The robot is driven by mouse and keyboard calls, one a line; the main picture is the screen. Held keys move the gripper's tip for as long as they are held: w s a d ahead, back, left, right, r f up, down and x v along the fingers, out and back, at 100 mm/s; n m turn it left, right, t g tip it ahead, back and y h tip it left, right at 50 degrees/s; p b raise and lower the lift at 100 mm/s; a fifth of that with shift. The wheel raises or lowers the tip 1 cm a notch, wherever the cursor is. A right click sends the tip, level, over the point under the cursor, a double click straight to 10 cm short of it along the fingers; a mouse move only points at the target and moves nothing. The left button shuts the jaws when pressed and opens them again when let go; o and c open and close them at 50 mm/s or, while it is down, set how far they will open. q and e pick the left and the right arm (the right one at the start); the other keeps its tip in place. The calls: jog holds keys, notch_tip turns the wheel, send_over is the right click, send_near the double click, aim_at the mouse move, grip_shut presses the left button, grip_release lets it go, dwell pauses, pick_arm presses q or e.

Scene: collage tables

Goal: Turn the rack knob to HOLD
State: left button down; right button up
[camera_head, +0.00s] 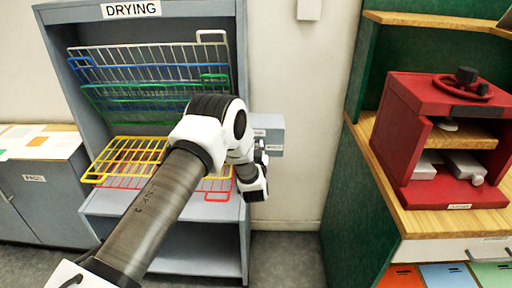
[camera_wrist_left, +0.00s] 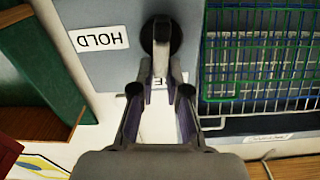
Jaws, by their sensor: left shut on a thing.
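The rack knob (camera_wrist_left: 161,35) is a round black hub with a pale grey lever on a grey panel (camera_wrist_left: 110,65), in the left wrist view. The HOLD label (camera_wrist_left: 99,39) is upside down to the left of the hub. Another label (camera_wrist_left: 160,82) lies behind the fingers, mostly hidden. My left gripper (camera_wrist_left: 160,90) is shut on the lever, which points from the hub toward the bottom of that view. In the head view my left gripper (camera_head: 254,178) is beside the rack, under the grey box (camera_head: 268,128); the knob is hidden there. My right gripper is out of view.
The drying rack (camera_head: 243,200) has white, blue and green wire shelves tilted up; yellow (camera_head: 125,152) and red ones lie lower, partly behind my arm. A green cabinet (camera_head: 345,190) with a red press (camera_head: 395,130) stands to the right.

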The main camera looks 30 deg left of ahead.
pick_arm(q)
jog(key=shift+w+d+f+m, duration=0.25)
jog(key=shift+f+m, duration=0.25)
jog(key=shift+m, duration=2.3)
jog(key=shift+w+d+f+m, duration=0.15)
jog(key=shift+d+f+m, duration=0.3)
jog(key=shift+m, duration=2.35)
jog(key=shift+w+d+f+m, duration=0.2)
jog(key=shift+f+m, duration=0.4)
jog(key=shift+m, duration=2.2)
jog(key=shift+r, duration=0.1)
jog(key=c, duration=1.2)
grip_release()
jog(key=shift+o, duration=0.2)
jog(key=shift+a, duration=0.2)
jog(key=shift+d, duration=0.1)
